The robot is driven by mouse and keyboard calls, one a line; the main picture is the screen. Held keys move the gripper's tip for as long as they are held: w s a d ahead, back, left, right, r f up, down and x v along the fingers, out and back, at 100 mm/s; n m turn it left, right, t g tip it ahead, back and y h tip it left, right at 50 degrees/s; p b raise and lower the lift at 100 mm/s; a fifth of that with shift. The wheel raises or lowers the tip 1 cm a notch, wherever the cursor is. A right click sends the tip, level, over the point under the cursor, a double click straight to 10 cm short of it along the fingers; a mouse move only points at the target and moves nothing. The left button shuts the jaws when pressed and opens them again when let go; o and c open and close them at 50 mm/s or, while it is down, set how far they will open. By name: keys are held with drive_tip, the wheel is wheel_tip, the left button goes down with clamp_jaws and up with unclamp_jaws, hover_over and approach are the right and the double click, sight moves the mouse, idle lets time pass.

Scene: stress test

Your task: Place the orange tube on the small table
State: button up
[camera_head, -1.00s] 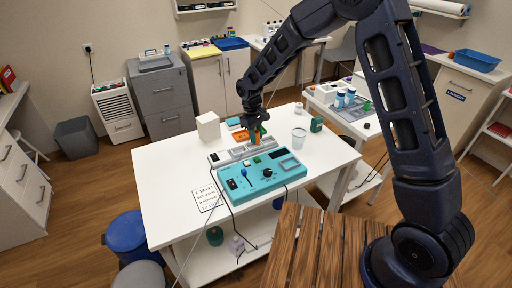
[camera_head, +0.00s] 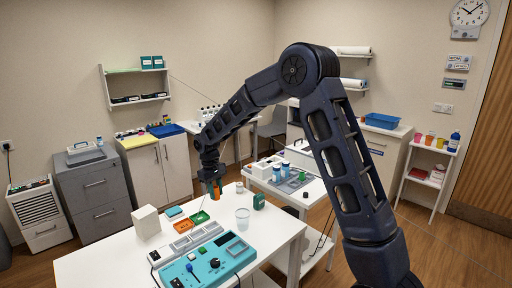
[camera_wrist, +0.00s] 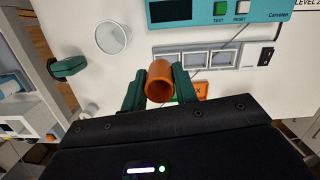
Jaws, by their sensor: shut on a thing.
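The orange tube (camera_wrist: 159,84) is upright between the green fingers of my gripper (camera_wrist: 158,86) in the wrist view, its open end toward the camera. My gripper (camera_head: 213,188) is shut on it. In the head view the tube (camera_head: 217,190) shows as a small orange piece above the back of the large white table (camera_head: 272,226). A smaller white table (camera_head: 312,193) stands to the right, behind the large one. It holds blue-capped bottles, a grey tray and a green item.
On the large table are a teal control box (camera_head: 208,264), a clear cup (camera_head: 242,219), a dark green container (camera_head: 258,201), a white block (camera_head: 146,222) and small orange and green trays. A white shelf (camera_head: 428,177) stands at right. Wood floor shows between the furniture.

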drive_tip(key=w+d+f+m, duration=0.1)
drive_tip(key=w+d+m, duration=0.3)
drive_tip(key=w+d, duration=0.6)
drive_tip(key=w+d+f+m, duration=0.2)
drive_tip(key=w+d+m, duration=0.2)
drive_tip(key=w+d, duration=0.65)
drive_tip(key=w+d+f+m+y, duration=0.1)
drive_tip(key=w+d+m, duration=0.15)
drive_tip(key=d, duration=1.05)
drive_tip(key=w+d+f+m+y, duration=0.1)
drive_tip(key=d+m, duration=0.3)
drive_tip(key=d, duration=0.9)
wheel_tip(320, 180, up, 14)
drive_tip(key=n+h, duration=0.1)
drive_tip(key=n, duration=0.7)
hover_over(303, 191)
drive_tip(key=shift+g, duration=0.3)
wheel_tip(303, 191, down, 20)
drive_tip(key=shift+d, duration=0.1)
drive_tip(key=shift+f, duration=0.15)
drive_tip(key=o, duration=1)
drive_tip(key=shift+o, duration=0.2)
